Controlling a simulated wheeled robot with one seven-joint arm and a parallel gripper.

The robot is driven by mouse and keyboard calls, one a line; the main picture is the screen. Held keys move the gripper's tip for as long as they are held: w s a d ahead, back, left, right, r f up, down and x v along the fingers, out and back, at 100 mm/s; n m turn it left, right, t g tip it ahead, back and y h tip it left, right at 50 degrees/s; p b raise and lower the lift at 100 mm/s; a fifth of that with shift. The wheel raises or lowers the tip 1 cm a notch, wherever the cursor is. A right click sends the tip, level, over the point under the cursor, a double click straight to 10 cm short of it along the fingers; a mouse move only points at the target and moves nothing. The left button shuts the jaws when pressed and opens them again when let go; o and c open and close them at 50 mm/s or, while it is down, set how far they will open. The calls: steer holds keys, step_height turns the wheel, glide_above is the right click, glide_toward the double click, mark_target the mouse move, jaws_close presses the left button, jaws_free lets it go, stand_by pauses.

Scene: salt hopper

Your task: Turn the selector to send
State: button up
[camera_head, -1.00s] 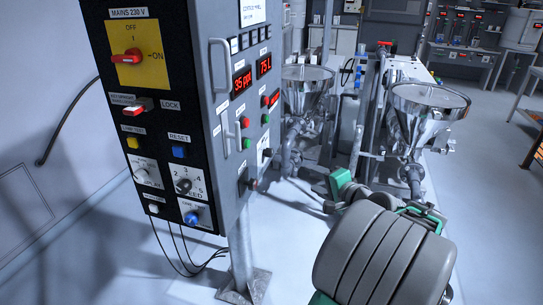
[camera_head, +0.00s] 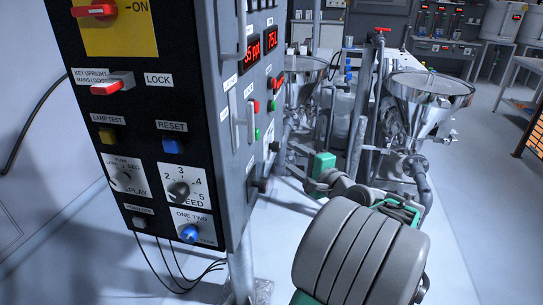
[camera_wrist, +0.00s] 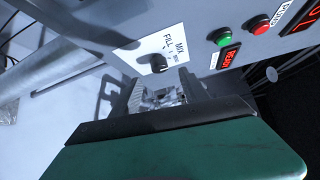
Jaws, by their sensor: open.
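The selector (camera_wrist: 159,64) is a small black knob on a white plate in the wrist view, on the grey panel face. I read MIX and FILL beside it; a further label is too small to read, and I cannot tell where the knob points. In the head view a white plate with a dark knob (camera_head: 275,147) shows edge-on on the panel's right face. My gripper (camera_head: 308,183) is open, right of the control box and apart from it. Its green and black part fills the bottom of the wrist view, below the selector.
Green (camera_wrist: 224,41) and red (camera_wrist: 257,24) buttons and lit red displays sit right of the selector. The box front (camera_head: 150,130) carries switches and knobs. A handle (camera_head: 221,45) juts from its side. Steel hoppers (camera_head: 430,95) stand behind my arm. Floor is clear at right.

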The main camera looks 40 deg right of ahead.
mark_target(279, 149)
steer(key=w, duration=0.5)
steer(key=w+d+f, duration=0.1)
steer(key=w, duration=0.1)
steer(key=shift+w+d, duration=0.1)
steer(key=shift+w, duration=0.3)
steer(key=shift+c, duration=0.3)
jaws_close()
